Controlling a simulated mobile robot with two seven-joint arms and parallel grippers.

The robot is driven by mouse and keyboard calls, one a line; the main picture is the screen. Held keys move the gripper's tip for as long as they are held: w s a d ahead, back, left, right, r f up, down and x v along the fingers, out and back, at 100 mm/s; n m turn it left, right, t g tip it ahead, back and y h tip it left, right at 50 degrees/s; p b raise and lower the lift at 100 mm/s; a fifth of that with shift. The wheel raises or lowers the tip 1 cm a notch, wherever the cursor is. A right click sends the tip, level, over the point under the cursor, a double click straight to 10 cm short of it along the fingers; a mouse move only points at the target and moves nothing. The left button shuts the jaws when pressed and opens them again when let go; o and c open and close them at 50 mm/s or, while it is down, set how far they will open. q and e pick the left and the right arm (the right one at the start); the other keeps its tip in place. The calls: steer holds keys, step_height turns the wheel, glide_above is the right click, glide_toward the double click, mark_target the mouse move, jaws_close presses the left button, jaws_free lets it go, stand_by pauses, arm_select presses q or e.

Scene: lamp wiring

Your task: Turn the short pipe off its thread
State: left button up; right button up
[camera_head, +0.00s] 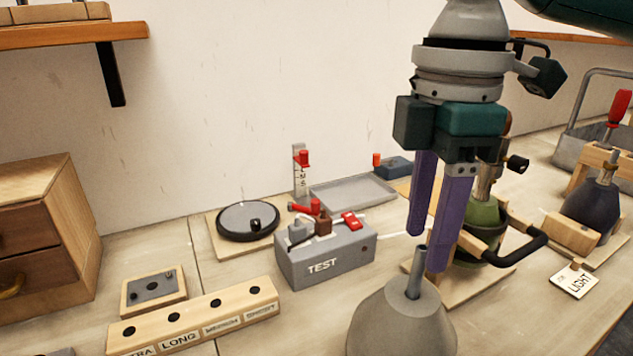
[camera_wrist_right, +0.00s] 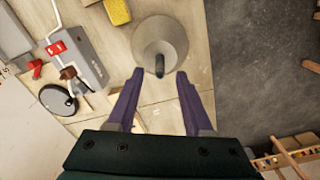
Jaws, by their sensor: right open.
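A short grey pipe (camera_head: 417,272) stands upright out of the top of a grey cone-shaped lamp base (camera_head: 392,325) at the front of the bench. The thread at its foot is hidden. The pipe also shows end-on in the right wrist view (camera_wrist_right: 159,66), with the round base (camera_wrist_right: 145,42) around it. My right gripper (camera_head: 427,252) points down with its purple fingers at the pipe's upper end. In the wrist view the open fingertips (camera_wrist_right: 160,73) lie on either side of the pipe, with no visible contact. My left gripper is not in view.
A wooden rack with labelled, empty holes (camera_head: 205,310) lies at the front left. A grey TEST box (camera_head: 330,255) stands behind the base. A green lamp (camera_head: 483,222) on a board stands close behind my right fingers. A dark lamp (camera_head: 590,207) is farther right.

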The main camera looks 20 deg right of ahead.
mark_target(418, 272)
step_height(418, 272, down, 6)
steer(key=shift+r, duration=0.1)
steer(key=shift+c, duration=0.3)
jaws_close()
stand_by(0.4)
stand_by(0.3)
